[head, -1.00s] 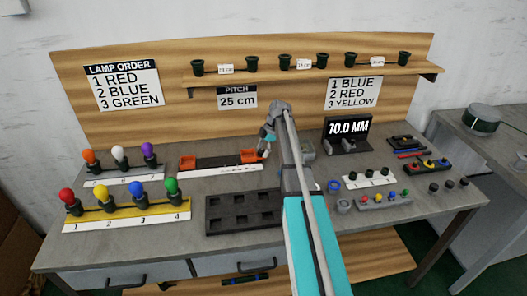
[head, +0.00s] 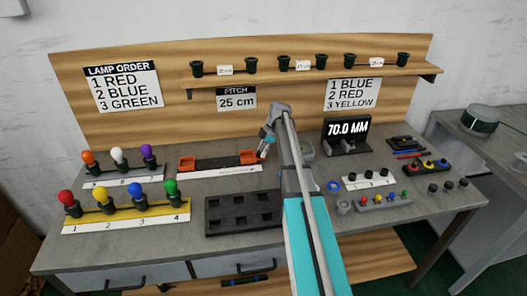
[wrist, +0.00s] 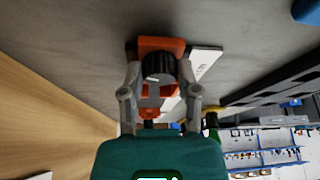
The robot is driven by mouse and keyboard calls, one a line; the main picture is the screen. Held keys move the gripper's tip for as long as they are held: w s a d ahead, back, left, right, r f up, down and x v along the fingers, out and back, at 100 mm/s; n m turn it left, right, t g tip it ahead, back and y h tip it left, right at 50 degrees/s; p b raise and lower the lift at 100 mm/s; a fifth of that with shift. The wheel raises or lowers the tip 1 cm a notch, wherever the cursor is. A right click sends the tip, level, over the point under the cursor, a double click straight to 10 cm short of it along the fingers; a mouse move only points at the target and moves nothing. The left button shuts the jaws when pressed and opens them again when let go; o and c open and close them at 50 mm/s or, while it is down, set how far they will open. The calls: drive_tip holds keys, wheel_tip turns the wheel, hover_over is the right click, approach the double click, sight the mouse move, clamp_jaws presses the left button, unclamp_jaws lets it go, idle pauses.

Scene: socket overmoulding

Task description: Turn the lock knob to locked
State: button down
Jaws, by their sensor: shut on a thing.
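The lock knob (wrist: 158,66) is a black ribbed cylinder in the wrist view, on an orange block (wrist: 160,43) of the rail fixture. My gripper (wrist: 158,58) has one finger on each side of the knob and is shut on it. In the head view my gripper (head: 264,146) is at the right orange block (head: 249,157), at the right end of the dark rail (head: 218,163). The knob is hidden or too small to tell there. Another orange block (head: 187,163) sits at the rail's left end. I cannot tell the knob's locked or unlocked position.
A white scale strip (head: 220,174) lies along the fixture's front. A black tray with square pockets (head: 213,231) stands nearer the front. A display reading 70.0 MM (head: 346,128) stands to the right. Lamp holders fill the left; the wooden back panel (head: 205,120) rises behind.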

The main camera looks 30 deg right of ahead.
drive_tip(key=m, duration=0.2)
drive_tip(key=m+t, duration=0.1)
drive_tip(key=m, duration=0.1)
drive_tip(key=shift+s+a+t, duration=0.2)
drive_tip(key=shift+s+t, duration=0.1)
drive_tip(key=shift+s, duration=0.05)
drive_tip(key=shift+m+t+h, duration=0.5)
drive_tip(key=shift+m+h, duration=0.2)
drive_tip(key=shift+m, duration=1.5)
drive_tip(key=shift+c, duration=1.7)
unclamp_jaws()
drive_tip(key=shift+w, duration=0.1)
